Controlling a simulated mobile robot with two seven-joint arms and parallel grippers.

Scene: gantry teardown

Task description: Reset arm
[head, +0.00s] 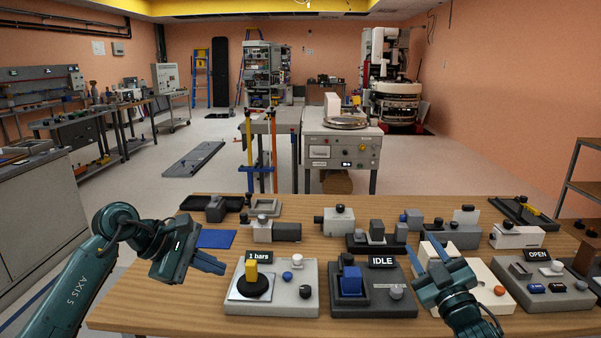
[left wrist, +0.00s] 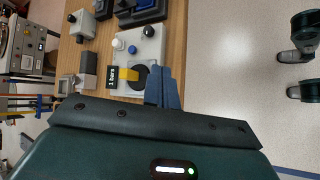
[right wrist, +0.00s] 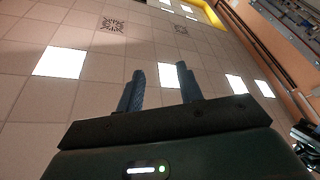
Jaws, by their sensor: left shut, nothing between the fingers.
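My left gripper (head: 222,268) hangs over the table's left part, left of the "1 bars" station. It is shut and empty; its closed blue fingers also show in the left wrist view (left wrist: 164,88). My right gripper (head: 432,250) is over the right part of the table. In the right wrist view its two fingers (right wrist: 160,85) stand apart with nothing between them, against the ceiling. The "1 bars" station (head: 284,306) carries a yellow block (head: 251,270) on a black disc. The "IDLE" station (head: 385,308) carries a blue block (head: 350,282). My right gripper partly hides a pale station (head: 492,277).
An "OPEN" station (head: 560,298) stands at the table's right end. Several grey and white devices (head: 339,220) line the back of the wooden table (head: 225,318). A blue mat (head: 216,239) lies behind my left gripper. The table's front left is bare.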

